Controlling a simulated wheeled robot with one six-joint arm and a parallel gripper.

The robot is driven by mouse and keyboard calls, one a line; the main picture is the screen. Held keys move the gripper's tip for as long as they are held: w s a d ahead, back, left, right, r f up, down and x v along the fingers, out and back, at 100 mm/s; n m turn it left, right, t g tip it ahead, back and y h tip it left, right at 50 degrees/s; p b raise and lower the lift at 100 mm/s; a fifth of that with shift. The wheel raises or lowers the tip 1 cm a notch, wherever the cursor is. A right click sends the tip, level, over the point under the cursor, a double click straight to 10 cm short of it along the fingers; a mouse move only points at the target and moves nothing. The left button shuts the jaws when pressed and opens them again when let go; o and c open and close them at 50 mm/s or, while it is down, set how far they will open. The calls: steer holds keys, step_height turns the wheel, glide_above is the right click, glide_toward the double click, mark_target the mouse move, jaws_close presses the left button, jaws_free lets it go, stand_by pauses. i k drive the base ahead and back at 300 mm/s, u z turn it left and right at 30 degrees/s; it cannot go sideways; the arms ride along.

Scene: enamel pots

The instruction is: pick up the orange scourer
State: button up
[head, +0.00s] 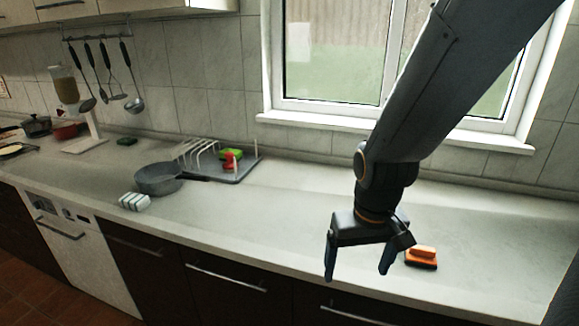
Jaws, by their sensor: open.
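The orange scourer (422,254) lies on the grey worktop at the right, near the front edge. It has an orange top over a darker layer. My gripper (357,273) hangs down from the arm, just left of the scourer. Its two fingers are spread apart with nothing between them. The right finger is close to the scourer in the picture; whether they touch I cannot tell.
A grey pan (158,180) stands left of a drying rack (232,172) holding a green and red item (230,158). A white striped block (134,201) lies in front of the pan. The worktop (290,213) between rack and gripper is clear.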

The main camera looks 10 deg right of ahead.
mark_target(419, 255)
steer(key=u, duration=0.05)
steer(key=k, duration=0.5)
steer(key=z, duration=1.2)
steer(key=i, duration=0.6)
steer(key=u, duration=0.3)
